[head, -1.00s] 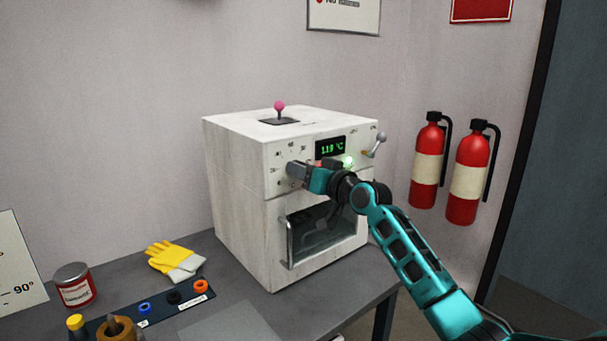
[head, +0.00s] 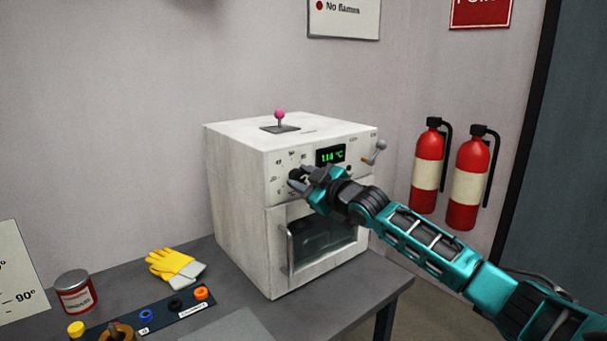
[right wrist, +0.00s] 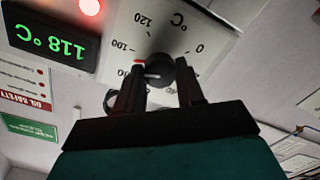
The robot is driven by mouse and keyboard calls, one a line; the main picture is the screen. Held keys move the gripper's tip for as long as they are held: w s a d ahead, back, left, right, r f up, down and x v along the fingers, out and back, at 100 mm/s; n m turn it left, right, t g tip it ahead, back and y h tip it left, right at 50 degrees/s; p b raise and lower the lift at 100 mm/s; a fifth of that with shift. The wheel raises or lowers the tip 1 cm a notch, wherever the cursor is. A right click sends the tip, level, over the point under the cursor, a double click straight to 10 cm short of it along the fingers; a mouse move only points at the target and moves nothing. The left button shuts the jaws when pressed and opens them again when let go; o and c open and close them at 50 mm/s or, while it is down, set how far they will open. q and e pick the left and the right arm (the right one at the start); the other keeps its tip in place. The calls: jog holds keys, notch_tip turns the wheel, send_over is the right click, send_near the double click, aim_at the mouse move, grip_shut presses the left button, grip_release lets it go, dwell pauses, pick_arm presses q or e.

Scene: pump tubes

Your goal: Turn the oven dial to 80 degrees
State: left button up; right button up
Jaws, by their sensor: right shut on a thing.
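The white oven (head: 235,190) stands on the grey bench. Its black dial (right wrist: 160,70) shows upside down in the right wrist view, on a pale scale plate with 0, 100 and 120 legible; some other numbers are hidden. A red mark is on the scale near 100. My right gripper (right wrist: 160,88) has a finger on each side of the dial and is shut on it; it also reaches the oven's front in the head view (head: 302,178). The green display (right wrist: 47,38) reads 118 °C. My left gripper is not in view.
A lever (head: 375,152) sticks out right of the display, and a pink-knobbed lever (head: 280,115) stands on top. The oven door handle (head: 288,252) is below the dial. Two fire extinguishers (head: 428,165) are at right.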

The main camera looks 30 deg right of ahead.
jog(key=n, duration=0.2)
jog(key=shift+n+p, duration=0.3)
jog(key=shift+n, duration=1.4)
jog(key=o, duration=1)
jog(key=shift+o, duration=0.2)
